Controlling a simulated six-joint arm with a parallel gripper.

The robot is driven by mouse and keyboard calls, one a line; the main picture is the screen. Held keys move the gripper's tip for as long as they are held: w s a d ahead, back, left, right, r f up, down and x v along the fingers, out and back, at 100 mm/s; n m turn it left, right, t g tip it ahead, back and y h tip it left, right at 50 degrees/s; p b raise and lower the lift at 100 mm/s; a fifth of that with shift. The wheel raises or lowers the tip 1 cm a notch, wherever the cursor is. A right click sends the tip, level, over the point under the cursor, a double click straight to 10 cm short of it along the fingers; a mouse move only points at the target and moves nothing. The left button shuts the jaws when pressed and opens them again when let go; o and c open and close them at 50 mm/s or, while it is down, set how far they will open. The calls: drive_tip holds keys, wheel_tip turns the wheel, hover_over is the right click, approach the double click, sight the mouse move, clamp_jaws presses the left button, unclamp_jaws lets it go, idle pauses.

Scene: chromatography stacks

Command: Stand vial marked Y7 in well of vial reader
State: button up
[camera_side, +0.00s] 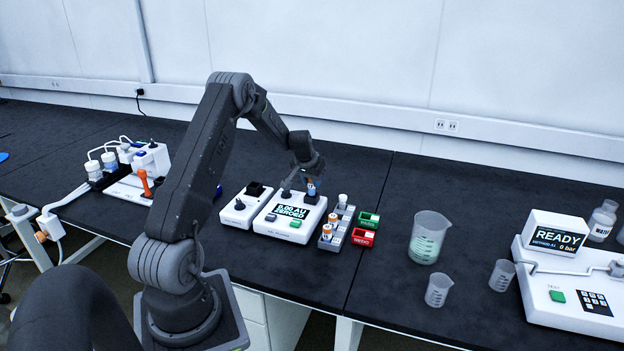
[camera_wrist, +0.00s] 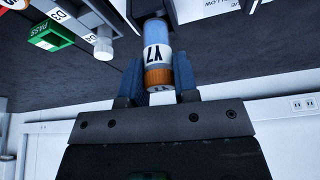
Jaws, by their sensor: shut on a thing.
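The vial marked Y7 (camera_wrist: 157,62) has a blue body, a white label and an orange band. My gripper (camera_wrist: 157,90) is shut on it, with one dark finger on each side. In the side view my gripper (camera_side: 311,180) is over the right part of the vial reader (camera_side: 283,224), whose display reads 0.00 AU ZEROED. The vial's far end is at a dark block on the reader in the wrist view. I cannot tell how deep it sits in the well, since the block hides that end.
A grey rack (camera_side: 337,232) with several vials stands just right of the reader. Beside it are a green PASS tray (camera_side: 369,220) and a red tray (camera_side: 363,237). A white unit (camera_side: 246,205) stands left of the reader. Beakers (camera_side: 428,240) stand farther right.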

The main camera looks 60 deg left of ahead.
drive_tip(key=shift+f, duration=1.15)
drive_tip(key=o, duration=1)
drive_tip(key=shift+r, duration=0.1)
drive_tip(key=shift+r, duration=3.9)
